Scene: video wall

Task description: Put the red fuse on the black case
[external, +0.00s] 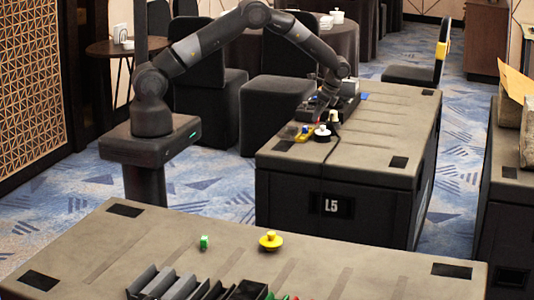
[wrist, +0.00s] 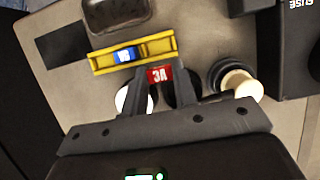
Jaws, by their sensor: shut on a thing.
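The red fuse (wrist: 160,75), a small block marked 3A, is between the fingertips of my gripper (wrist: 161,82) in the wrist view. The gripper is shut on it, just below a yellow holder in the picture. In the external view my gripper (external: 327,108) is low over the far case top, and the fuse cannot be made out there. A black case (wrist: 292,45) with white lettering is partly in view at the upper right of the wrist view. A dark box (external: 347,103) also shows beside the gripper in the external view.
The yellow holder (wrist: 133,51) carries a blue block (wrist: 125,54). A dark tray (wrist: 117,13) lies above it, and a cream knob (wrist: 241,84) on a black base stands right. The large case L5 (external: 375,135) has bare room at its front right.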

